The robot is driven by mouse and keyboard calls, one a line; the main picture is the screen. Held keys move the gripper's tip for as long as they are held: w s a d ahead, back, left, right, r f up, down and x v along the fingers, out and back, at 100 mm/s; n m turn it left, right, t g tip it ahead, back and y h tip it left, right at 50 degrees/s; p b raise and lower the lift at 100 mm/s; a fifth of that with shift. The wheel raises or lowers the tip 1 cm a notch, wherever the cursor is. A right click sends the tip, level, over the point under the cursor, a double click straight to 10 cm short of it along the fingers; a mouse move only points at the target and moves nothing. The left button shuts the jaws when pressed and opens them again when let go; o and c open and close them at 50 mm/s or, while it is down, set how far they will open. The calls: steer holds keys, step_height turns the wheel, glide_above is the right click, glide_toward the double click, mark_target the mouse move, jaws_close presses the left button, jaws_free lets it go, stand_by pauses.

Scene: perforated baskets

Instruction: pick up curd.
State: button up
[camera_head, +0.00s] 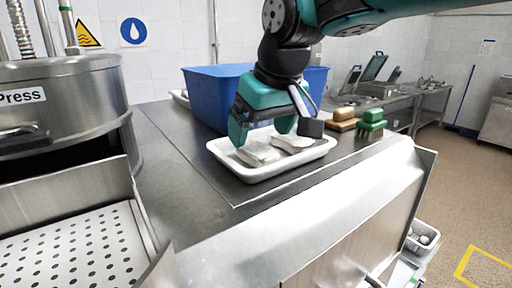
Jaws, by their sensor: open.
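Two pale white pieces that look like curd lie in a shallow white tray on the steel counter. One piece (261,154) is at the left of the tray (262,174), and the other piece (294,142) is to its right. My gripper (262,137) is open, with its teal fingers pointing down over the tray's back part. The left finger is close behind the left piece, and the right finger is close behind the right piece. I cannot tell whether either finger touches the curd. The fingers hide part of the tray's back.
A blue bin (205,98) stands right behind the gripper. A wooden brush (342,115) and a green brush (372,121) sit right of the tray. A steel press (75,95) stands at the left. The counter (175,160) left of the tray is clear.

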mark_target(257, 146)
steer(key=shift+s+p+x, duration=0.15)
steer(key=shift+p+x, duration=0.2)
steer(key=shift+x, duration=0.6)
steer(key=shift+s+p+x, duration=0.15)
steer(key=shift+p+x, duration=0.15)
steer(key=shift+x, duration=0.7)
steer(key=c, duration=1.2)
